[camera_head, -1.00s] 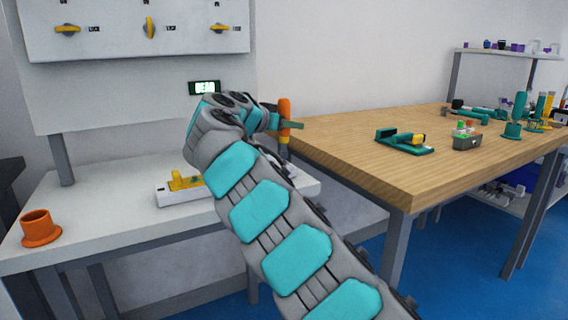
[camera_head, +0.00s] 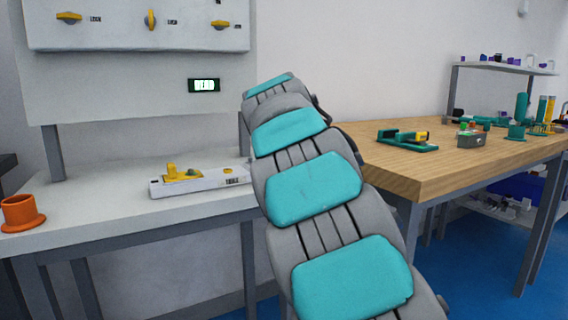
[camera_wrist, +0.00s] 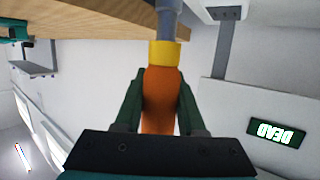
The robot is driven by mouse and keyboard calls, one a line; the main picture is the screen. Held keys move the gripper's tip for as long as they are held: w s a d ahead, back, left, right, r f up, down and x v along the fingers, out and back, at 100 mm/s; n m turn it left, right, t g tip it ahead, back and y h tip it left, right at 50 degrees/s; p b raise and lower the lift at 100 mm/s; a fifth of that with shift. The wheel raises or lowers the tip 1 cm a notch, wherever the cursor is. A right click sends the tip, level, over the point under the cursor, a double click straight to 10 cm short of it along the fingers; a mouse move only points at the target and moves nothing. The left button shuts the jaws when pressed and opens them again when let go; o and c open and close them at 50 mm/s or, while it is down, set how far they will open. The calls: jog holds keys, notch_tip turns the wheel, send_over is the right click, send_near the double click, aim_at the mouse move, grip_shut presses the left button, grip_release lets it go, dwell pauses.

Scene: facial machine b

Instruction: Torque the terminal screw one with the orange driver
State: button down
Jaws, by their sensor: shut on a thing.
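My gripper (camera_wrist: 160,78) is shut on the orange driver (camera_wrist: 159,112) in the wrist view. The driver has a yellow collar and a grey shaft pointing toward the top of that picture; its tip is out of frame. In the head view my arm hides the gripper and driver. A white terminal block (camera_head: 215,184) with a yellow lever lies on the white bench, left of my arm. I cannot make out terminal screw one on it.
An orange cup-like holder (camera_head: 20,212) stands at the bench's left. The wooden table (camera_head: 440,170) at right holds a teal fixture (camera_head: 405,141).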

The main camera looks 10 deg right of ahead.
jog(key=n+y, duration=0.2)
jog(key=y, duration=0.1)
jog(key=a+n+y+b, duration=0.1)
jog(key=n+y, duration=0.4)
jog(key=y, duration=0.1)
jog(key=shift+w+a+n+g+y, duration=0.2)
jog(key=shift+a+n+g+y, duration=0.1)
jog(key=shift+a+n+y, duration=0.1)
jog(key=shift+b, duration=0.3)
jog(key=shift+f+b, duration=0.55)
jog(key=shift+f, duration=0.2)
jog(key=shift+d, duration=0.1)
